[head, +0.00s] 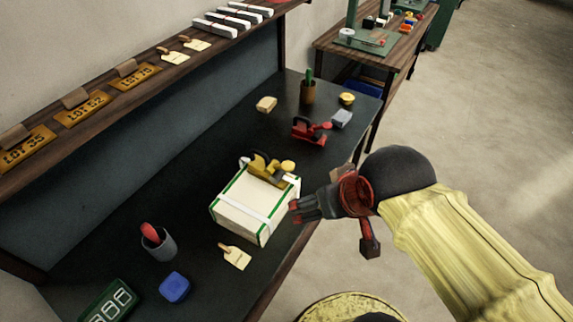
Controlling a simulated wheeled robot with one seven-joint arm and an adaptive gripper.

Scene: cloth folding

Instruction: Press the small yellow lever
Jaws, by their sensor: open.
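A small yellow lever device (262,167) sits on top of a white box with green edges (243,222), near its back edge. A rounded yellow end shows at its right, and some dark parts show on it. My gripper (296,212) is open and empty, just right of the box near the table's front edge. It points left toward the box and appears apart from the yellow device; whether a fingertip touches the box side I cannot tell.
A red device (308,130) of similar shape stands behind the box. A dark cup (160,249), blue block (174,286), tag (236,257) and green display (108,306) lie nearer. A shelf with lot signs (82,110) overhangs the table's back. Bare table surface lies left of the box.

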